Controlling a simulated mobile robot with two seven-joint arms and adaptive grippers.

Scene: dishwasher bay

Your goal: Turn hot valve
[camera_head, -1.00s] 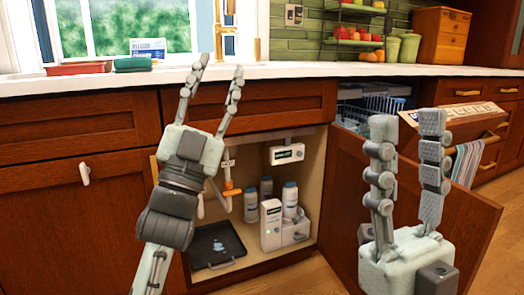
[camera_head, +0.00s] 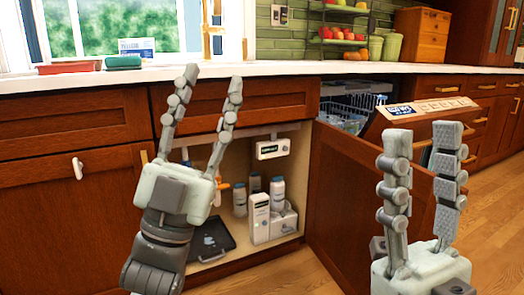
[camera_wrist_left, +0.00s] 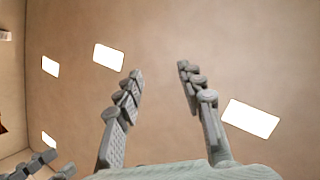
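Inside the open sink cabinet (camera_head: 288,215), a small orange fitting (camera_head: 224,186) shows on the pipework, just right of my left gripper's body, which partly hides it. A small blue piece (camera_head: 187,163) shows between my left fingers; I cannot tell whether either is the hot valve. My left gripper (camera_head: 213,77) is open and empty, fingers pointing up in front of the drawer front and counter edge. In the left wrist view its spread fingers (camera_wrist_left: 160,70) have only the ceiling beyond them. My right gripper (camera_head: 422,133) is open and empty, pointing up before the cabinet door.
White bottles (camera_head: 277,190), a white box (camera_head: 259,218) and a black tray (camera_head: 212,240) stand on the cabinet floor. A white device (camera_head: 272,149) hangs above them. The cabinet door (camera_head: 345,195) stands open at right, with the open dishwasher (camera_head: 350,110) behind it.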

